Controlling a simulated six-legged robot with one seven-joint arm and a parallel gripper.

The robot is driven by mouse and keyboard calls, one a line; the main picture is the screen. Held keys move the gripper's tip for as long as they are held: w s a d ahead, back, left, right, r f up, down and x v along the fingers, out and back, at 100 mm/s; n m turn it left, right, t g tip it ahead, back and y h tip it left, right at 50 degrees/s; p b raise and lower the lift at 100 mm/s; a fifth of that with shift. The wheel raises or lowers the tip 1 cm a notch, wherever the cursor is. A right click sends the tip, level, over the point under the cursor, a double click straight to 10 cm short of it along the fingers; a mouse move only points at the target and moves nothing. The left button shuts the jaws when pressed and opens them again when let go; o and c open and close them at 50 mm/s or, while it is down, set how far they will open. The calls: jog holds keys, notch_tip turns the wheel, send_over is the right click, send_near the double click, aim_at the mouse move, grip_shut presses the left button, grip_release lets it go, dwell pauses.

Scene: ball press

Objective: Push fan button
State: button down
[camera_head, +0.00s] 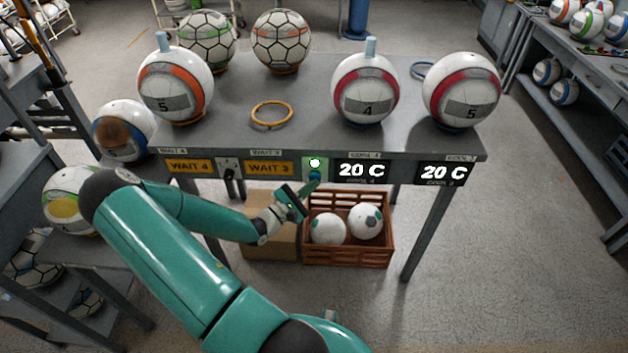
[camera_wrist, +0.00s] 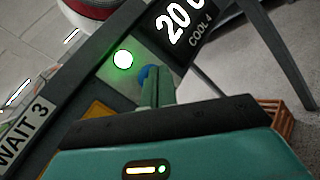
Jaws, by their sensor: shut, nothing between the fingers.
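The fan button is a small blue knob (camera_head: 315,176) on a green-lit panel (camera_head: 322,163) in the table's front edge, below a glowing white-green light (camera_head: 315,162). In the wrist view the blue button (camera_wrist: 147,74) is partly hidden behind my gripper's fingers, and the lit light (camera_wrist: 123,59) is up and left of it. My gripper (camera_head: 316,181) is shut and empty, its fingertips at the blue button. I cannot tell whether they touch it or how far it is pressed.
Displays reading "20 C" (camera_head: 361,171) and "WAIT 3" (camera_head: 269,168) flank the panel. Several balls, such as the one marked 4 (camera_head: 366,95), stand on the grey table (camera_head: 310,100). A brown crate (camera_head: 347,256) with two balls sits below.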

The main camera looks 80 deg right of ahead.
jog(key=shift+d, duration=0.25)
jog(key=shift+a, duration=0.45)
dwell(0.3)
jog(key=s+a, duration=0.1)
jog(key=a, duration=0.5)
jog(key=shift+s, duration=0.2)
